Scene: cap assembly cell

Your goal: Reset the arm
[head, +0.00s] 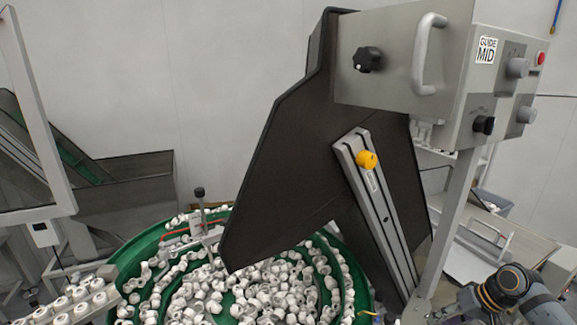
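Part of an arm, dark and grey with an orange-brown ring (512,284), shows at the bottom right corner; it looks like my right arm. No gripper fingers show on it, so I cannot see what it holds. My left arm and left gripper are not in this view.
A green round bowl (131,252) full of white caps (255,291) stands at the bottom centre. A large dark hopper (290,170) hangs over it, with a yellow knob (367,160). A grey control box (455,70) labelled GUIDE MID is at upper right. A tray of caps (82,305) is lower left.

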